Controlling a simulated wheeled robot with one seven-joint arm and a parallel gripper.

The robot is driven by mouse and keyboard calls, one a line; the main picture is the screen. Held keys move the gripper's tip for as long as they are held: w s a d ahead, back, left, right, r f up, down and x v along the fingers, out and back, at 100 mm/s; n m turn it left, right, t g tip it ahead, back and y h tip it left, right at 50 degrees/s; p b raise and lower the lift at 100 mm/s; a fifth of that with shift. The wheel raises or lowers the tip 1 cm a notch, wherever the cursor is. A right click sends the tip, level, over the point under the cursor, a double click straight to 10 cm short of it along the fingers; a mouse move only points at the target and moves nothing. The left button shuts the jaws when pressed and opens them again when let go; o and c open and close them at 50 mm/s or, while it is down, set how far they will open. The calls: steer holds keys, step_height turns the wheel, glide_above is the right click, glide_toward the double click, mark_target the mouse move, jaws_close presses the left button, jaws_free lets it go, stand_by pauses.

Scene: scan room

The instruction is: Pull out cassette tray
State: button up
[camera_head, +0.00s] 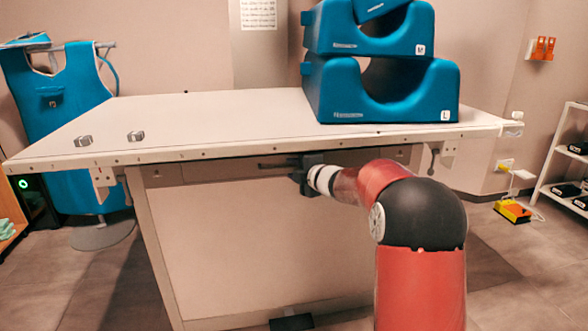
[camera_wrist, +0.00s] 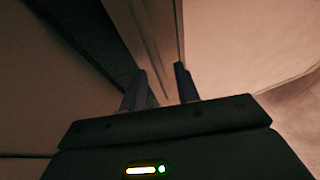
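The cassette tray (camera_head: 215,169) shows as a pale front panel under the table top, with a thin dark bar handle (camera_head: 275,165) across it. The tray front looks flush with the table body. My gripper (camera_head: 296,173) is at the right part of this handle, just below the table edge, and hides that end of it. In the wrist view, the two dark fingers (camera_wrist: 161,84) stand apart, with pale panel surfaces beyond them. No handle shows clearly between them, and contact cannot be made out.
The table top (camera_head: 220,115) overhangs the tray and my gripper. Blue foam supports (camera_head: 383,95) are stacked on it, and two small metal pieces (camera_head: 136,136) lie at left. A blue apron (camera_head: 55,90) hangs behind.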

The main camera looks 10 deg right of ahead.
steer(key=shift+w, duration=0.15)
jaws_close()
stand_by(0.4)
